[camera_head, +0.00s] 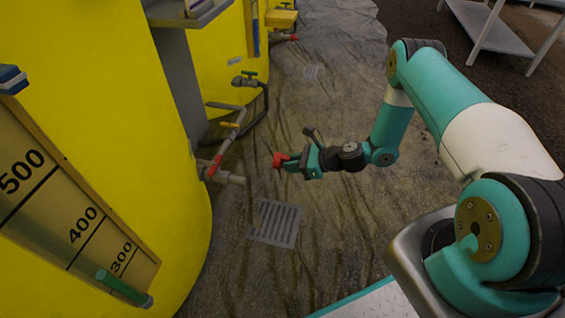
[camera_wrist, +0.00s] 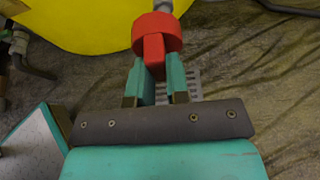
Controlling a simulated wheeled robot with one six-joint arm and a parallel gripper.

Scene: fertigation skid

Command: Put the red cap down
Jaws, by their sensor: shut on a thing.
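The red cap (camera_head: 280,159) is held at the tips of my gripper (camera_head: 296,161) in the head view, to the right of the grey pipe end on the yellow tank. In the wrist view the red cap (camera_wrist: 155,36) is round with a bar-shaped grip pointing toward me. My gripper (camera_wrist: 155,74) is shut on this bar, with a teal finger on each side. In the wrist view a grey pipe end shows directly behind the cap. In the head view a gap shows between the cap and the pipe.
A yellow tank (camera_head: 120,120) with a level scale fills the left. A grey pipe (camera_head: 232,179) with a red part sticks out from it. A floor drain grate (camera_head: 275,223) lies below my gripper. The wet floor (camera_head: 330,240) around it is clear. A white bench (camera_head: 490,35) stands at the top right.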

